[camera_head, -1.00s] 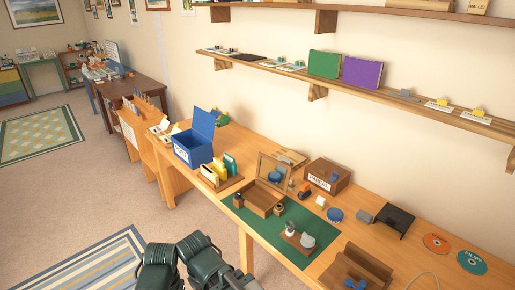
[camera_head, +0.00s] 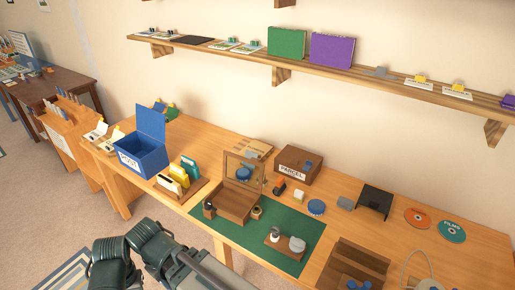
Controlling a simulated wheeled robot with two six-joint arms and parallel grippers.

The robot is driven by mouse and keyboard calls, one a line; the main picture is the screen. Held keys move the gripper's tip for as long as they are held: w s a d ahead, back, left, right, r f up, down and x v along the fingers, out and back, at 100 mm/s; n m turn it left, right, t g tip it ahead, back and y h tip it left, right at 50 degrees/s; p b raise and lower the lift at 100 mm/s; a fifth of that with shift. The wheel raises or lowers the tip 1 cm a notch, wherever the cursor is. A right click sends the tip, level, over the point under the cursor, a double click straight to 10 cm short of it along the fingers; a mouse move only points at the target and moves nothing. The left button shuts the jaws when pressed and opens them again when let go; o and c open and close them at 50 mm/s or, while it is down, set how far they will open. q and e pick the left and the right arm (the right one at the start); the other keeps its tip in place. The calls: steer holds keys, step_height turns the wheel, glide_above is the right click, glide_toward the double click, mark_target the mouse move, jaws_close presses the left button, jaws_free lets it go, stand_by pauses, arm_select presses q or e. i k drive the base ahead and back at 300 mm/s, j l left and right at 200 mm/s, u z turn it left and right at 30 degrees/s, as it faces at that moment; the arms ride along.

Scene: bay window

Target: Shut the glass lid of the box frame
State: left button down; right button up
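The box frame (camera_head: 229,207) is a small brown wooden box on the green mat (camera_head: 292,222). Its glass lid (camera_head: 244,170) stands open, raised at the back of the box, with a wooden rim around the pane. A blue round thing shows at the lid, seemingly through the glass. My two arms show at the lower left, in front of the desk and well short of the box. Neither gripper's fingers can be seen.
A blue POST box (camera_head: 140,155) with its lid up stands left, beside a wooden rack of folders (camera_head: 178,180). A PARCEL box (camera_head: 298,166) stands behind the mat. A small wooden stand (camera_head: 286,243) is on the mat, and a brown tray (camera_head: 352,265) lies to the right.

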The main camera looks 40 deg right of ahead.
mark_target(253, 161)
steer(key=i+z, duration=0.25)
steer(key=z, duration=0.15)
steer(key=i+z, duration=0.25)
steer(key=z, duration=0.15)
steer(key=i+z, duration=0.2)
steer(key=z, duration=0.2)
steer(key=i+z, duration=0.15)
steer(key=z, duration=0.2)
steer(key=i+j+z, duration=0.15)
steer(key=z, duration=0.25)
